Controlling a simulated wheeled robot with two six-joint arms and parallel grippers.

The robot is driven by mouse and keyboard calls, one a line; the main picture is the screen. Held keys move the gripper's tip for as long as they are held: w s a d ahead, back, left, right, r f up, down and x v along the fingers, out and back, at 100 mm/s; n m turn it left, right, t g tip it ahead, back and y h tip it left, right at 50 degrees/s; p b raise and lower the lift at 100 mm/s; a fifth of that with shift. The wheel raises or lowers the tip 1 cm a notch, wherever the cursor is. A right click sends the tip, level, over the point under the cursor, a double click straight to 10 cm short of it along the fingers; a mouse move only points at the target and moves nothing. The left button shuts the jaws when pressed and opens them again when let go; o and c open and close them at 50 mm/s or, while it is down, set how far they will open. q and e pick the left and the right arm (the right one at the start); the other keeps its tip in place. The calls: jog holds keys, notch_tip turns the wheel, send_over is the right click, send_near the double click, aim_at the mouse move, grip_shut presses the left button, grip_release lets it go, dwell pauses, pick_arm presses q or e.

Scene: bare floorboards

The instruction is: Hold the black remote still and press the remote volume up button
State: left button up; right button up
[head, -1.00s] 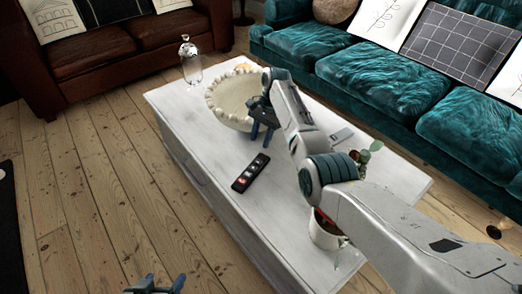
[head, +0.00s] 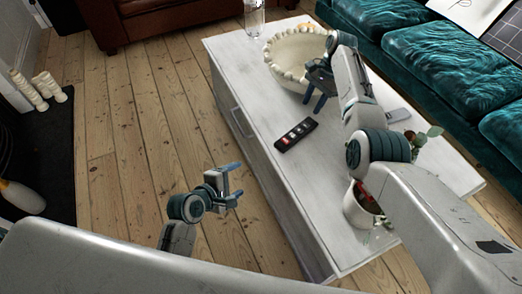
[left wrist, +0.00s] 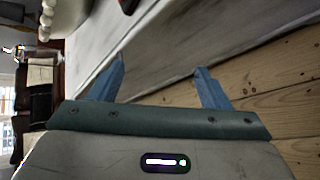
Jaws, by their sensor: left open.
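The black remote (head: 284,143) lies flat on the white table, with red and pale buttons on its top face. The single volume up button is too small to tell apart. My left gripper (head: 240,181) is open and empty, left of the table's long side and apart from the remote. Its two blue fingers show spread in the left wrist view (left wrist: 157,80). My right gripper (head: 313,107) points down over the table, just beyond the remote and beside the bowl. Its fingers look apart, with nothing between them. Neither gripper touches the remote.
A cream bowl with a beaded rim (head: 275,66) stands behind the remote. The table (head: 300,190) is bare in front of the remote.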

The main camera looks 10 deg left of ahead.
aim_at(284, 141)
pick_arm(q)
jog(key=w+d+n+h, duration=0.1)
jog(key=w+d+n, duration=0.2)
jog(key=w, duration=0.3)
jog(key=w+d+f+n, duration=0.1)
jog(key=w+d+n, duration=0.3)
jog(key=w, duration=0.2)
jog(key=w+d+f+n+h, duration=0.1)
jog(key=w+d+n, duration=0.3)
jog(key=w, duration=0.2)
jog(key=shift+d+h, duration=0.25)
jog(key=shift+h, duration=0.05)
jog(key=c, duration=1.1)
pick_arm(e)
grip_shut()
dwell(0.9)
